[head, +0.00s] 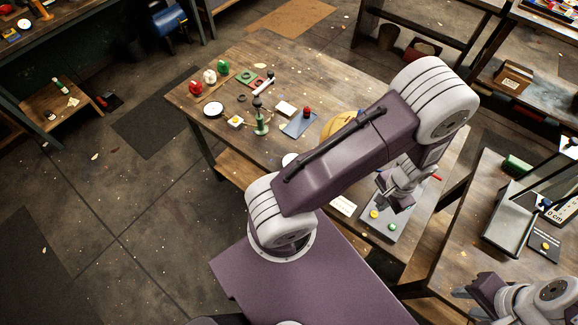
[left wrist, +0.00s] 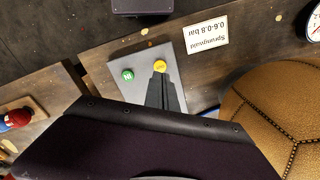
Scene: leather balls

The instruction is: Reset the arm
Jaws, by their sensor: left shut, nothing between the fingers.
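My left arm reaches across the middle of the head view, bent at the elbow. Its gripper (head: 384,201) hangs over the front right part of the workbench (head: 232,75), above a grey panel (head: 400,214) with a yellow and a green button. In the left wrist view the left fingers (left wrist: 163,82) are together and empty, pointing near the yellow button (left wrist: 160,66); I cannot tell whether they touch it. The green button (left wrist: 127,74) is beside it. My right gripper (head: 468,293) is at the lower right, empty as far as I see; its finger gap is unclear.
A tan leather ball (left wrist: 285,110) lies beside the panel, mostly hidden by my arm in the head view. A printed card (left wrist: 207,34) lies near it. Small tools and colored spools (head: 210,76) stand at the bench's far left. A second table (head: 462,235) is at right.

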